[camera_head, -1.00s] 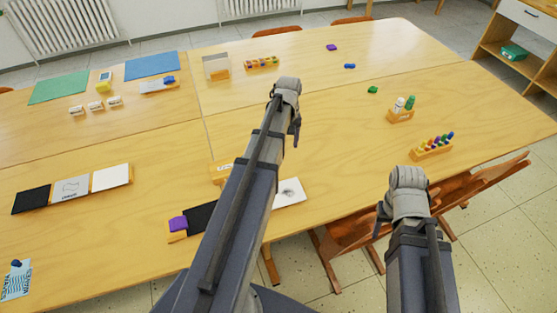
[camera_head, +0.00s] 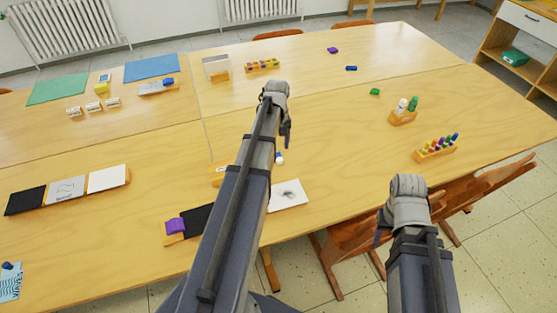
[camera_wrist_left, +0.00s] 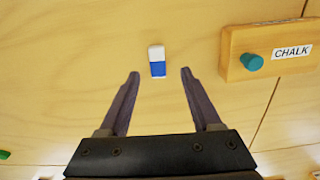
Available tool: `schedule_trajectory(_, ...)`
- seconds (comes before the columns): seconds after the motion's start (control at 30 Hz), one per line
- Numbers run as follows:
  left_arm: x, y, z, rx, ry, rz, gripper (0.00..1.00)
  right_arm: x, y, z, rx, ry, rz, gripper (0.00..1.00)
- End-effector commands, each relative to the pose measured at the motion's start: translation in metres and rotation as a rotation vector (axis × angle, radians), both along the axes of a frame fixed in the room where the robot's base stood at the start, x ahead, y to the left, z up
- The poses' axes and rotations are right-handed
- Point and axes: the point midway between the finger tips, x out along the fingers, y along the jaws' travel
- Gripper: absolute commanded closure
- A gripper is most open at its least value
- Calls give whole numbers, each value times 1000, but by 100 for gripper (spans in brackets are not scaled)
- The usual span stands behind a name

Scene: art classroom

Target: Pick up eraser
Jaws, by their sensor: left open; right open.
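A small white and blue eraser (camera_wrist_left: 157,61) lies on the wooden table in the left wrist view, just beyond and between the fingertips. In the head view the eraser (camera_head: 279,158) shows partly beside my left arm. My left gripper (camera_wrist_left: 159,72) is open and empty, its two dark fingers pointing at the eraser. In the head view the left gripper (camera_head: 287,135) hangs down over the table and its fingers are mostly hidden. My right gripper (camera_head: 384,225) is at the table's front edge near the chairs, away from the eraser, and holds nothing that I can see.
A wooden CHALK holder (camera_wrist_left: 275,50) with a teal piece stands right of the eraser in the left wrist view. A white drawing sheet (camera_head: 288,195) lies near the front edge. A bottle stand (camera_head: 403,116) and a marker stand (camera_head: 436,149) are to the right. Table between is clear.

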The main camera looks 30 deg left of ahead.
Motion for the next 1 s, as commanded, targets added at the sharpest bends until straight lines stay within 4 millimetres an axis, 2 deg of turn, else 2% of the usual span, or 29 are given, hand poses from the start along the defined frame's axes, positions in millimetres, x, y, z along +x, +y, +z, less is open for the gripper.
schedule_trajectory(0.3, 2, -3, -41, 0, 0, 0, 35, 0, 0, -41, 0, 0, 1, 50)
schedule_trajectory(0.4, 2, -3, -49, 0, 0, 0, 35, 0, 0, -49, 0, 0, 1, 50)
schedule_trajectory(0.7, 2, -3, -48, 0, 0, 0, 36, 0, 0, -48, 0, 0, 1, 50)
schedule_trajectory(1.0, 2, -3, -48, 0, 0, 0, 70, 0, 0, -48, 0, 0, 1, 50)
